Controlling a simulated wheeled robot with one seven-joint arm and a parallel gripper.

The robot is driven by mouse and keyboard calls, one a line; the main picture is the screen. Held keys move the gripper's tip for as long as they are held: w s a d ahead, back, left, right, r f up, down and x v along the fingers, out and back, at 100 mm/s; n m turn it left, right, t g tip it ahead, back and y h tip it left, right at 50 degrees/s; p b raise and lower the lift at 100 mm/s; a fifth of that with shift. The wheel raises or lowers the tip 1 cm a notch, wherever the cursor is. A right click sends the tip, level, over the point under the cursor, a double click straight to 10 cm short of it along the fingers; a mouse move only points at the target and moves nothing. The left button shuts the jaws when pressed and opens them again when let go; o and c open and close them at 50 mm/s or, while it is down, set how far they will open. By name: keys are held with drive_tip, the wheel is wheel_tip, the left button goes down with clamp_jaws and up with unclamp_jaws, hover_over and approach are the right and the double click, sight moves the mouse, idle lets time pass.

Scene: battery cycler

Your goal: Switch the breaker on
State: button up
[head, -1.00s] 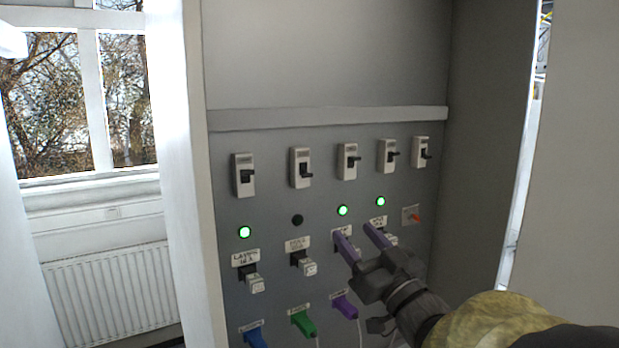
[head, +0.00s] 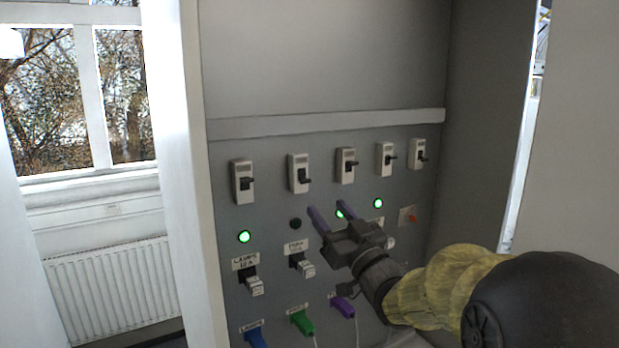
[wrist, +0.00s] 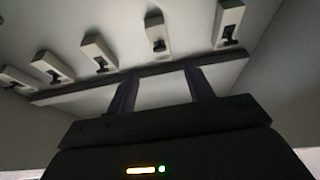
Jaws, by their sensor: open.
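Several pale breakers with dark levers form a row on the grey panel. The second from left in the head view (head: 298,174) stands above the only dark lamp (head: 295,223); its lever looks lower than its neighbours'. In the upside-down wrist view, a breaker with a differently set lever (wrist: 157,33) is second from right. My gripper (head: 326,207) is open and empty, its two purple-grey fingers apart, pointing up-left below the second and third breakers. In the wrist view the fingertips (wrist: 160,72) overlap the ledge. Their gap to the panel is unclear.
Lit green lamps (head: 244,237) sit under other breakers. A ledge (head: 330,123) runs above the breakers; cabinet walls (head: 490,120) close both sides.

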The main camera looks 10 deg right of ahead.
sight(307, 182)
drive_tip(key=p+x, duration=0.4)
drive_tip(key=x, duration=0.5)
drive_tip(key=shift+f, duration=0.1)
drive_tip(key=c, duration=1)
drive_tip(key=shift+o, duration=0.2)
